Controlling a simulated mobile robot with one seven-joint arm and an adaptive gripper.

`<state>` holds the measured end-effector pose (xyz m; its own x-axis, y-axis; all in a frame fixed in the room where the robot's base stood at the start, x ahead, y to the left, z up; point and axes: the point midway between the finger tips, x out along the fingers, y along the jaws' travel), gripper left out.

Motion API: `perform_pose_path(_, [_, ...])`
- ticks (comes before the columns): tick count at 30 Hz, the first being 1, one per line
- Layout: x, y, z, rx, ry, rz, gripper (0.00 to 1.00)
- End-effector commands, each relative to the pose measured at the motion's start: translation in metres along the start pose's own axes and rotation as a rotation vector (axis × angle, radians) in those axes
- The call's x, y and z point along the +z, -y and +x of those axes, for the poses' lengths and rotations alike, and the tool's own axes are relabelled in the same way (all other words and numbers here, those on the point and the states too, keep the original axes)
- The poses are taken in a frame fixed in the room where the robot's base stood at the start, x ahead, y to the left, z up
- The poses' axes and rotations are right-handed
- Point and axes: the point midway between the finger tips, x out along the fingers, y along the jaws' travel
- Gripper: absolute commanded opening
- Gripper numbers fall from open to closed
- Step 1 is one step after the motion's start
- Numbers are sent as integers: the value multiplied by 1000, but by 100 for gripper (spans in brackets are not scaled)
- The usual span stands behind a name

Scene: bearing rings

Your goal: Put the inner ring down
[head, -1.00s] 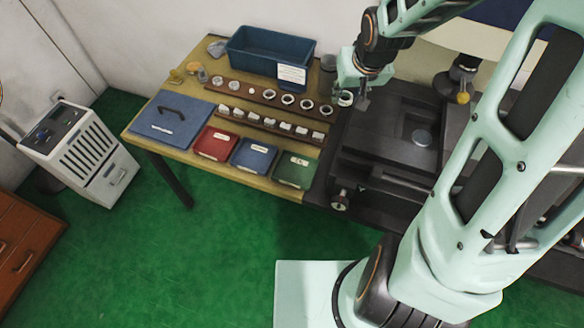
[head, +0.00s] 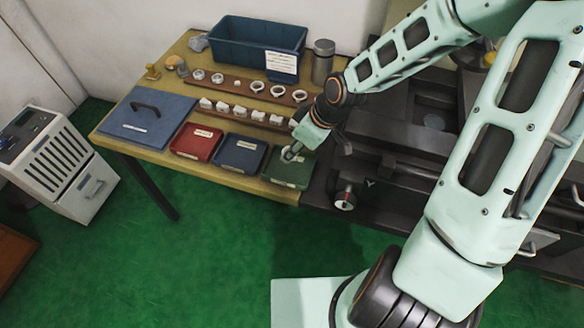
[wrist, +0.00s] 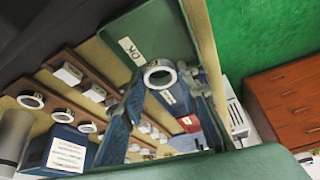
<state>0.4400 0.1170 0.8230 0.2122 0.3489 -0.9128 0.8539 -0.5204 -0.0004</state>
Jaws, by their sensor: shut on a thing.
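My gripper (head: 298,147) is shut on a pale inner ring (head: 290,155) at the green tray (head: 296,174). In the wrist view the ring (wrist: 148,77) sits between the fingertips (wrist: 160,88), its hole facing the camera. The green tray (wrist: 165,30) lies behind it in that view, with a label reading OK. The ring appears over the tray; I cannot tell whether it touches the tray floor. My gripper partly hides the tray's back edge in the head view.
A blue tray (head: 238,154) and a red tray (head: 196,142) stand left of the green one. Behind them are brown racks (head: 232,84) with several rings and white blocks. A large blue bin (head: 235,48) and a grey cylinder (head: 322,62) stand at the back. Dark machinery (head: 400,150) lies right.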

Motion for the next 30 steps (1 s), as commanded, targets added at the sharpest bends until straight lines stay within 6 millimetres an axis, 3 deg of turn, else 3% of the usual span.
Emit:
perform_pose_path(1, [4, 1, 12, -2, 0, -1, 0])
perform_pose_path(8, [12, 0, 28, 0, 0, 2, 0])
perform_pose_path(15, [25, 0, 56, 0, 0, 2, 0])
perform_pose_path(26, [27, 0, 60, 1, 0, 3, 0])
perform_pose_path(27, [26, 0, 58, 1, 0, 3, 32])
perform_pose_path(30, [26, 0, 58, 1, 0, 3, 43])
